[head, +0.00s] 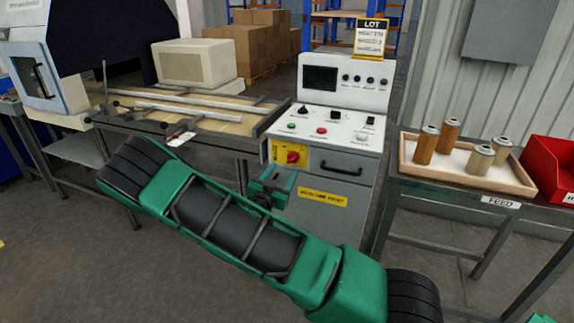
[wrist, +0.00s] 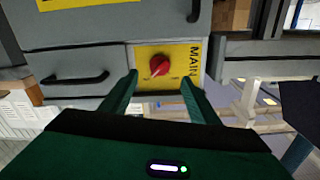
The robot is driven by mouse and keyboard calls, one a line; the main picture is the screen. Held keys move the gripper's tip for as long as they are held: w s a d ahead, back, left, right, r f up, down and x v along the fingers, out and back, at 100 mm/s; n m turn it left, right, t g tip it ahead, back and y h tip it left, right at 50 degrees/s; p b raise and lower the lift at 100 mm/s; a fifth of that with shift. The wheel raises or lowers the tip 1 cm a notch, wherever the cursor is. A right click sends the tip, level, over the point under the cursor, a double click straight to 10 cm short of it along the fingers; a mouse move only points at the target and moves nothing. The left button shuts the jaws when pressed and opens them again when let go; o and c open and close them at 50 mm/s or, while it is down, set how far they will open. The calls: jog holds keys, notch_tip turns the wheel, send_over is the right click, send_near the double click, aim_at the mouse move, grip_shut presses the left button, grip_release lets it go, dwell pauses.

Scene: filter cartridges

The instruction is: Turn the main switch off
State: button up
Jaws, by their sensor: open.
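The main switch (head: 292,157) is a red rotary knob on a yellow plate at the left front of the grey control cabinet. In the wrist view the red knob (wrist: 159,66) sits on the yellow plate (wrist: 183,55) marked MAIN, which appears turned on its side. My gripper (wrist: 160,92) is open and empty, and its two green fingers point toward the plate, with the knob between and beyond their tips. In the head view my gripper (head: 272,181) is just below the switch, apart from it. The knob's exact setting is too small to read.
The control cabinet (head: 345,85) has buttons, a dark screen and a handle (head: 340,169) right of the switch. A bench (head: 190,115) with rods stands left. A tray (head: 515,190) of several cartridges and a red bin (head: 552,165) stand right.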

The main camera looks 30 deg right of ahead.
aim_at(291, 161)
jog(key=x, duration=0.8)
jog(key=shift+d, duration=0.1)
jog(key=shift+c, duration=0.5)
